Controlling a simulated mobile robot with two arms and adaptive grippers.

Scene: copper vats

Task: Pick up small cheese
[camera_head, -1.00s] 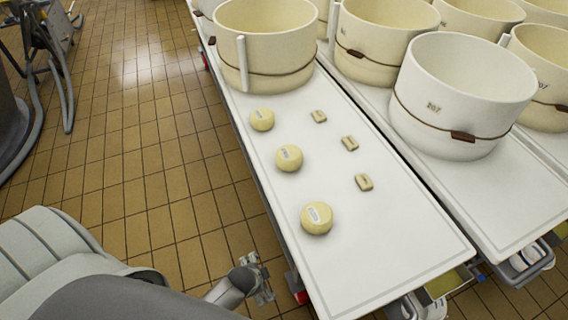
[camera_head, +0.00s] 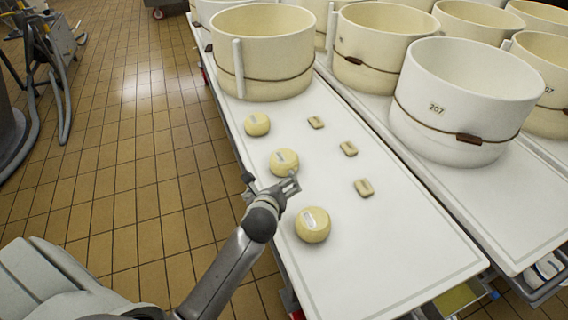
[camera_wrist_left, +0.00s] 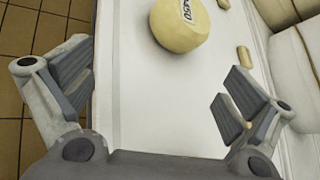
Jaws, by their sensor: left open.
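Three round yellow cheeses with pale labels stand in a row on the white table: a far one (camera_head: 257,124), a middle one (camera_head: 284,162) and a near one (camera_head: 312,225). Three smaller oblong cheese-coloured pieces lie to their right: far (camera_head: 316,122), middle (camera_head: 348,149) and near (camera_head: 363,187). My left gripper (camera_head: 270,187) is open and empty, just on the near side of the middle round cheese at the table's left edge. In the left wrist view, a round cheese (camera_wrist_left: 178,24) lies ahead, beyond the open fingers (camera_wrist_left: 158,88). An oblong piece (camera_wrist_left: 244,57) shows to its right. My right gripper is not in view.
Large cream vats, one (camera_head: 262,50) at the table's far end, and a white vat (camera_head: 462,98) on the neighbouring table stand behind and to the right. The near end of the white table (camera_head: 390,258) is clear. Tiled floor lies to the left.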

